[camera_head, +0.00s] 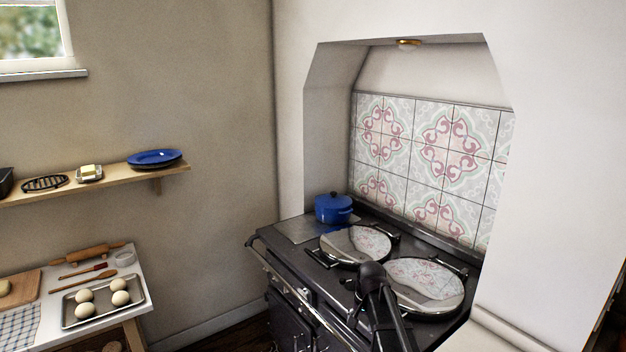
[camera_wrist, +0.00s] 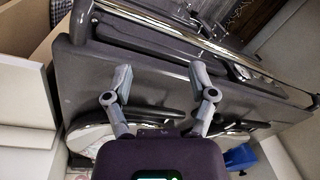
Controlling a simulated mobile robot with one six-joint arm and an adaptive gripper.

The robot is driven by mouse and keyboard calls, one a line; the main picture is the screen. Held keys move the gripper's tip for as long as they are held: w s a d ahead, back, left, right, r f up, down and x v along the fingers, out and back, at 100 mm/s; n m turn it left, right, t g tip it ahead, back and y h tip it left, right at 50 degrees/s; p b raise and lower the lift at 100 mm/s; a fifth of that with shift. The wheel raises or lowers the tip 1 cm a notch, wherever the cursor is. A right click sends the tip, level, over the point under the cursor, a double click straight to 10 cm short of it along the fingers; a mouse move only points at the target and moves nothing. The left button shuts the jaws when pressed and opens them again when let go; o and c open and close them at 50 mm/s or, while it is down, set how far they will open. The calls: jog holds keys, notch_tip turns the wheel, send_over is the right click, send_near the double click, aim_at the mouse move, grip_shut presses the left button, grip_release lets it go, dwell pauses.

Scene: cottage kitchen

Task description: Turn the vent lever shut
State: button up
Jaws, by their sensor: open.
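The dark range cooker (camera_head: 290,255) stands in the white alcove, with a chrome rail along its front edge. I cannot clearly make out the vent lever in either view; small pale fittings show on the cooker's front, too small to tell apart. In the wrist view my gripper (camera_wrist: 160,78) is open and empty, its two grey fingers spread apart over the cooker's dark top (camera_wrist: 150,65). The chrome front rail (camera_wrist: 215,38) lies beyond the fingertips. In the head view my dark arm reaches over the cooker from the lower right and hides part of it.
Two round shiny hob lids (camera_head: 355,244) (camera_head: 428,283) lie on the cooker top. A blue pot (camera_head: 333,208) stands at its back left. To the left, a table holds a tray (camera_head: 72,322) with several dough balls, below a shelf (camera_head: 115,174) with a blue plate (camera_head: 154,158).

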jog(key=s+d+f+n+b, duration=0.1)
jog(key=s+f+n+b, duration=0.1)
jog(key=s, duration=0.7)
jog(key=s+d+f+n+g+h+b, duration=0.1)
jog(key=s+d+f+n+b, duration=0.1)
jog(key=s, duration=0.8)
notch_tip(320, 180, down, 2)
jog(key=shift+f+n+b, duration=0.1)
jog(key=shift+n+b, duration=0.55)
jog(key=shift+n, duration=0.05)
jog(key=shift+c, duration=1.1)
